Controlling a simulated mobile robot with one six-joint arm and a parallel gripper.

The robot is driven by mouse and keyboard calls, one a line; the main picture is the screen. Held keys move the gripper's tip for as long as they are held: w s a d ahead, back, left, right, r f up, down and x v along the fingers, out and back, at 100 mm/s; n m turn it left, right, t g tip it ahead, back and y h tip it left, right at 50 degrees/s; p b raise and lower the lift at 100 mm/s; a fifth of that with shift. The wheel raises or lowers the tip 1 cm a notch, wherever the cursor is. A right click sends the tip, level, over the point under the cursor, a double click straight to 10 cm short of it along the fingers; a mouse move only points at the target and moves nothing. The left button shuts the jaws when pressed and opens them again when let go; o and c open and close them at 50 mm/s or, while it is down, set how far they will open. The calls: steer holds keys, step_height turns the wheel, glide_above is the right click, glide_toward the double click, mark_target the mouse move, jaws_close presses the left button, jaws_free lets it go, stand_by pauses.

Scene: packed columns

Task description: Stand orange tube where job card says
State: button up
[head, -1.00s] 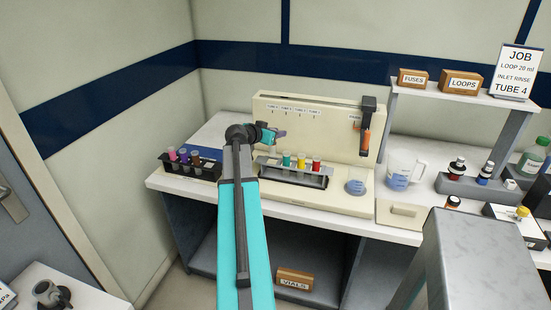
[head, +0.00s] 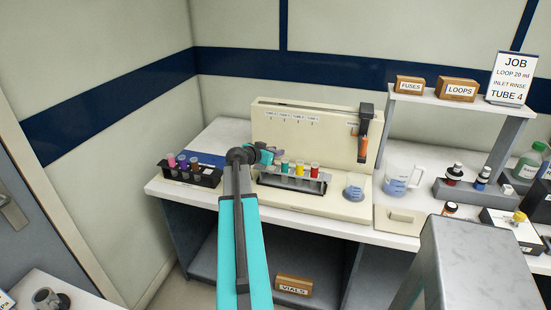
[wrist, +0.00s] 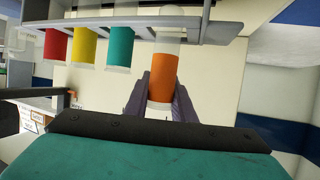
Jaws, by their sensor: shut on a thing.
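My gripper (wrist: 160,98) is shut on the orange tube (wrist: 163,76), with a finger on either side, in the wrist view. The tube lines up with the end of the rack beside the teal tube (wrist: 121,46); I cannot tell whether it is seated. In the head view my gripper (head: 275,153) is at the left end of the grey rack (head: 262,179), which holds teal, yellow (head: 299,168) and red (head: 315,169) tubes. The orange tube is not clear there. The job card (head: 511,78) reads LOOP 20 ml, INLET RINSE, TUBE 4.
The cream panel (head: 335,140) behind the rack carries small tube labels. A dark rack (head: 205,181) with several capped tubes stands to the left. A small beaker (head: 355,185) and a measuring jug (head: 399,180) stand to the right. A black and orange fixture (head: 364,130) hangs on the panel.

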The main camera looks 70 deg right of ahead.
steer(key=shift+f+p, duration=0.3)
steer(key=shift+f, duration=1.25)
steer(key=shift+f, duration=0.15)
steer(key=o, duration=0.7)
steer(key=shift+o, duration=0.2)
steer(key=shift+r, duration=0.25)
steer(key=shift+a, duration=0.45)
steer(key=b+v, duration=0.3)
steer(key=v, duration=0.8)
steer(key=shift+w, duration=0.1)
